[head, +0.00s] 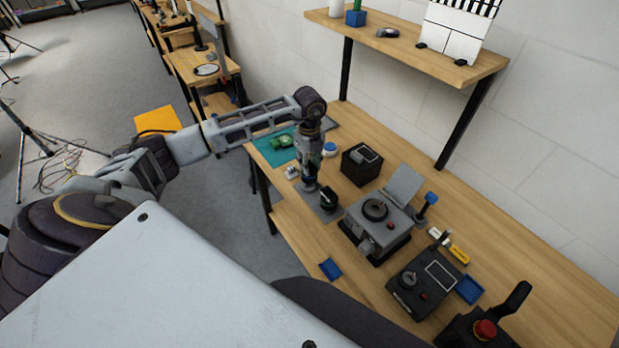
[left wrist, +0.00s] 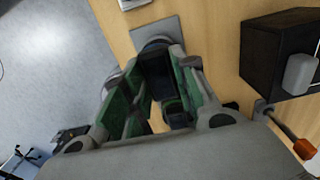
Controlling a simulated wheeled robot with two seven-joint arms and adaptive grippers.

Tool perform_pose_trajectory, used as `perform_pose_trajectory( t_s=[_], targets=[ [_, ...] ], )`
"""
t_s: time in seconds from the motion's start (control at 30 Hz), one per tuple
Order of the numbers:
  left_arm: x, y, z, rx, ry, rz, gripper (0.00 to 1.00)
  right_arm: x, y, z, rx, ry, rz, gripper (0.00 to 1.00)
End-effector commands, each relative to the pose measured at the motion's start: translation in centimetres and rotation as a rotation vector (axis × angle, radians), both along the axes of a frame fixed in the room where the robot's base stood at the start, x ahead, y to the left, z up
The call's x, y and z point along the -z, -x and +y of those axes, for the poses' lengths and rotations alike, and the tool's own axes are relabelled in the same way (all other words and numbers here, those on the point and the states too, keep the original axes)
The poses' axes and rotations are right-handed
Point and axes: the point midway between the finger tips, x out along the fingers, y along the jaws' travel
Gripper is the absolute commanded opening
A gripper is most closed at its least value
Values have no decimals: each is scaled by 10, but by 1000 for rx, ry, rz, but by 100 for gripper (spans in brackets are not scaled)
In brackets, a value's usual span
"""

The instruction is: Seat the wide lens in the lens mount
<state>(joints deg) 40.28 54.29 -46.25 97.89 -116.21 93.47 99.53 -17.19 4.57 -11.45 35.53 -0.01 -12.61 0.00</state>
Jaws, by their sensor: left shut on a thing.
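My left gripper (head: 311,183) points down over a grey plate (head: 316,211) on the bench. In the left wrist view its green-padded fingers (left wrist: 165,70) are shut on a dark thing (left wrist: 157,75), which I take to be the wide lens; the fingers partly hide it. A round dark edge shows beyond the fingertips against the plate. A small black part (head: 328,198) is beside the fingertips in the head view. A grey device with a black ring on top (head: 376,209), possibly the lens mount, stands to the right of the gripper. My right gripper is not seen.
A black box (head: 361,164) stands behind the grey device. A black control box (head: 425,282) and a red button (head: 485,329) are at front right. A green mat (head: 270,153) lies at the far left. A shelf (head: 405,50) hangs above the bench.

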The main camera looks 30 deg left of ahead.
Motion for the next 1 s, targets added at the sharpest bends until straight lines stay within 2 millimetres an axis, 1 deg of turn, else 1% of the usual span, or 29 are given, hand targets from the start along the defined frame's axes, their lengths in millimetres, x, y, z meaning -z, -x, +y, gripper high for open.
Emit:
perform_pose_trajectory(
  t_s=[0.03,1.0],
  targets=[
    [-4,0,0,0,1,-2,0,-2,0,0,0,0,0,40],
    [-39,-1,0,0,0,-2,0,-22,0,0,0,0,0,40]
  ],
)
